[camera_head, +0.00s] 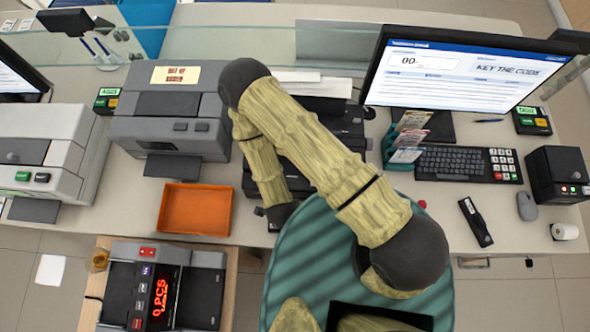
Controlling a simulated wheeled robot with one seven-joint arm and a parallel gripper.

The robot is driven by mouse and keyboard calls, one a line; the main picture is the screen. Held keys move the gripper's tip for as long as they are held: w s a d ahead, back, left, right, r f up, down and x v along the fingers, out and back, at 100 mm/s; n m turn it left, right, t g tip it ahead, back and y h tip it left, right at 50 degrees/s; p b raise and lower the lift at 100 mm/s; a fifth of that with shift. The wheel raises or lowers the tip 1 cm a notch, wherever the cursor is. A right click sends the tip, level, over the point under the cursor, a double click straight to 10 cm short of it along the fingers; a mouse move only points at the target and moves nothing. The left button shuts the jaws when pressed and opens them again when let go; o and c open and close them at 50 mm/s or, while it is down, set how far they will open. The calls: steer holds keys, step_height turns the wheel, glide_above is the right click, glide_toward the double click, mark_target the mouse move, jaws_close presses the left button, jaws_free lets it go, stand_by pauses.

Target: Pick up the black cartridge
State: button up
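A slim black piece with a small pale mark (475,222) lies on the counter at the right, below the keyboard. It may be the black cartridge, but I cannot tell for sure. My arm rises from the lower middle, bends at the upper left and comes back down. My gripper (268,213) is at the dark end of the arm, near the counter's front edge and right of the orange tray. It is well to the left of the slim black piece. Its fingers are too small and hidden to show whether they are open.
An orange tray (196,209) sits empty at left. A black printer (340,130) stands partly behind my arm. The keyboard (455,163), mouse (527,206), black box with red lights (558,175) and paper roll (565,231) are at right. A counting machine (205,290) stands lower left.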

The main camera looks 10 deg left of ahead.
steer(key=shift+f, duration=0.35)
steer(key=shift+c, duration=0.4)
steer(key=c, duration=1)
